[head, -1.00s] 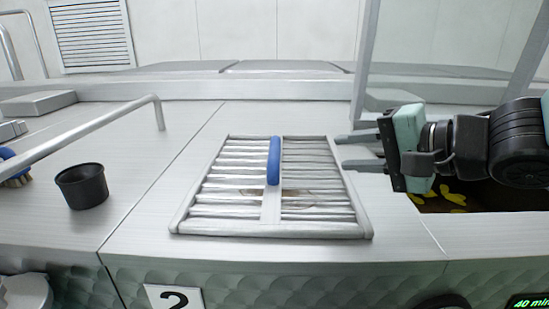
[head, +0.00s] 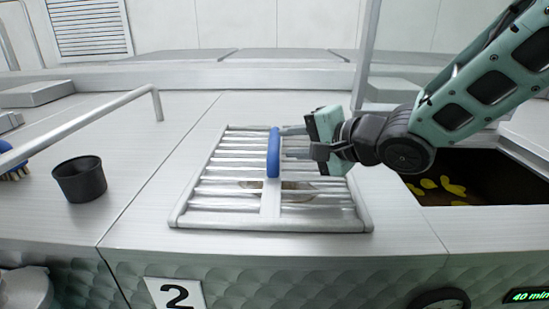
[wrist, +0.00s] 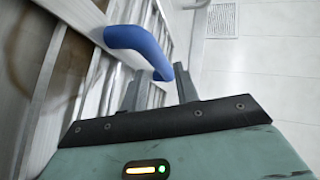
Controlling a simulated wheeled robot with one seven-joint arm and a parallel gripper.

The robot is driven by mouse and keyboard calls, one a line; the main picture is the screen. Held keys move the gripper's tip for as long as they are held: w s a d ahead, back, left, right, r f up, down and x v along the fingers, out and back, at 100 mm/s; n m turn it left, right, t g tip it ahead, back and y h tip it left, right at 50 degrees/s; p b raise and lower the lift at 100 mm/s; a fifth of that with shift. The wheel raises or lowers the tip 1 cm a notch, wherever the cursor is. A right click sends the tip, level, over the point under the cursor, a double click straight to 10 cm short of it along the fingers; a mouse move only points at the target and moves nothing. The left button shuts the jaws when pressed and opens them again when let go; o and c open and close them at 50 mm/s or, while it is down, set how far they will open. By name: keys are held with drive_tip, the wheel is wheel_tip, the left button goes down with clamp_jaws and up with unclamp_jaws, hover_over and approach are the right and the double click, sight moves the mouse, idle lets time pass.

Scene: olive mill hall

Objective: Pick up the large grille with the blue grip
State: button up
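The large grille (head: 232,221) lies flat on the metal counter, a pale frame with several bars. Its blue grip (head: 273,153) stands up along the middle. In the wrist view the blue grip (wrist: 138,44) arches over the bars, with one end close to the fingertips. My gripper (head: 285,142) points left at the grip from its right side, over the grille's right half. In the wrist view my gripper (wrist: 161,70) has its two fingers apart, with the near end of the grip around the gap between them. I cannot tell whether they touch it.
An open hatch (head: 480,192) with yellow bits inside lies right of the grille. A black cup (head: 80,180) stands on the counter at left, near a metal rail (head: 85,124) and a blue brush (head: 14,170). The counter between cup and grille is clear.

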sight(279, 141)
drive_tip(key=shift+w+d+p+x, duration=0.15)
drive_tip(key=shift+p+x, duration=0.45)
drive_tip(key=shift+x, duration=0.65)
drive_tip(key=shift+w+d+p+x, duration=0.1)
drive_tip(key=shift+p+x, duration=0.45)
drive_tip(key=shift+x, duration=0.65)
clamp_jaws()
drive_tip(key=shift+r, duration=0.1)
